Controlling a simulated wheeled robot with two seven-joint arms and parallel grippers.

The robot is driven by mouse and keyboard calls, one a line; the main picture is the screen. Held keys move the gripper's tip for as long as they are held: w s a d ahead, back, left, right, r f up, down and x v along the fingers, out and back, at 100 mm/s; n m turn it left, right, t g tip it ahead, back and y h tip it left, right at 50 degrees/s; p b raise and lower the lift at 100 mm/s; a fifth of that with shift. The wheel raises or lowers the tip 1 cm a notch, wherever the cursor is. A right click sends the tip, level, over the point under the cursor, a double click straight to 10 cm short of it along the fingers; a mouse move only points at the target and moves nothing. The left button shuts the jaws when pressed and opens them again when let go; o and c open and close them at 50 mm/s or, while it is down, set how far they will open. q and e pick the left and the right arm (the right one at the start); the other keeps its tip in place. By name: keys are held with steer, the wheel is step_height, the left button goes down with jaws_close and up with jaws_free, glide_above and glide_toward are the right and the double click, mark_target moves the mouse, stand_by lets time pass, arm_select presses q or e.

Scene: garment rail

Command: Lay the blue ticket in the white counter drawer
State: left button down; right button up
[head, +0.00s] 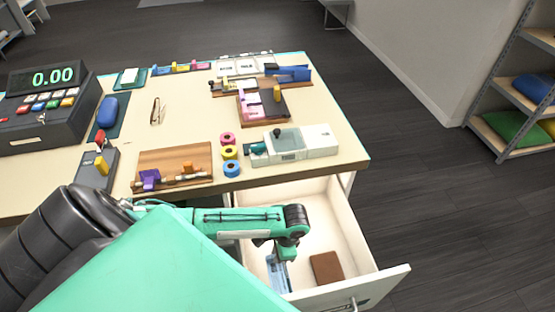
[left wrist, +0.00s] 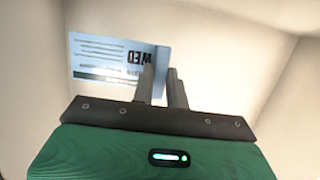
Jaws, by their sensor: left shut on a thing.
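The white counter drawer (head: 371,281) is pulled open under the counter's right end. My left gripper (head: 281,265) points down inside it. The left wrist view shows its two grey fingers (left wrist: 163,75) close together, shut on the blue ticket (left wrist: 105,62). The ticket is pale blue with dark print reading WED, and it sticks out to the left of the fingers. In the head view only a small pale-blue patch of it shows below the gripper. I cannot tell whether it touches the drawer floor. My right gripper is not in view.
A brown flat block (head: 326,267) lies in the drawer, right of my gripper. The counter (head: 190,115) above holds a cash register (head: 45,105), a wooden board (head: 175,165), tape rolls (head: 230,153) and a white device (head: 305,143). Shelves stand at the far right.

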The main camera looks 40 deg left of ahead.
arm_select(q)
step_height(320, 180, down, 5)
steer(key=shift+r, duration=0.1)
steer(key=shift+f, duration=0.2)
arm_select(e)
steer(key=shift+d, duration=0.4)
arm_select(q)
steer(key=shift+f, duration=0.15)
steer(key=c, duration=1.4)
jaws_free()
steer(key=v, duration=1.2)
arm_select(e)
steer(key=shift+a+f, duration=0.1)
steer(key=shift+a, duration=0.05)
